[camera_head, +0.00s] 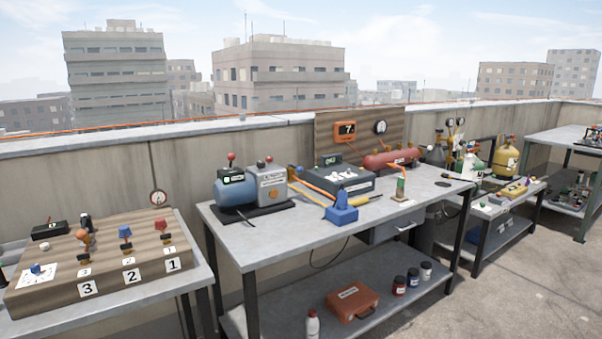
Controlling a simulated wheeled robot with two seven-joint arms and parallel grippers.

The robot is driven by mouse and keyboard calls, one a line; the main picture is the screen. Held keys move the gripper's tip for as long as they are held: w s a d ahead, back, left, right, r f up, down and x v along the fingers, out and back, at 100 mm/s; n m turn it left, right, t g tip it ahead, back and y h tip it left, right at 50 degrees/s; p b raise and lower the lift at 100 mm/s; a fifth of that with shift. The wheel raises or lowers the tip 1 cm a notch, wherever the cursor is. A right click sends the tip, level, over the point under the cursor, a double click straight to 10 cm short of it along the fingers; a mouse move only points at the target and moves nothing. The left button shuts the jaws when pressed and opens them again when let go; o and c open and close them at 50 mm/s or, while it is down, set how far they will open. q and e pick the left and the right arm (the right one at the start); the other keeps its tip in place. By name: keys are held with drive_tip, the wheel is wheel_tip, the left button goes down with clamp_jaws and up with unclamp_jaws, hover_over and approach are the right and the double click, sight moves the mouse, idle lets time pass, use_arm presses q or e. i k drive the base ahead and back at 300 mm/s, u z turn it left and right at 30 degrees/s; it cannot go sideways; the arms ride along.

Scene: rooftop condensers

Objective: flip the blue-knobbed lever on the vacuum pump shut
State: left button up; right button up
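A machine that looks like the vacuum pump (237,191) stands on a black base near the left end of the middle bench. It has a blue rounded body and a grey box (272,185) with a label. Red knobs stand on top of the blue body (231,157) and of the grey box (268,160). A small blue part (299,169) shows just right of the grey box; I cannot tell whether it is a lever knob or what it belongs to. Neither of my grippers is in view.
A wooden board (120,287) with orange, blue and red knobs numbered 3, 2, 1 sits on the left table. The middle bench (290,232) also holds a blue block (341,208), a dark gauge box (339,180) and a red tank (392,159). Its front left is clear.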

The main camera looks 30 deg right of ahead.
sight(299, 169)
drive_tip(key=k, duration=0.65)
drive_tip(key=z, duration=0.25)
drive_tip(key=i, duration=0.45)
drive_tip(key=z, duration=0.6)
drive_tip(key=i, duration=1.15)
drive_tip(key=u, duration=0.25)
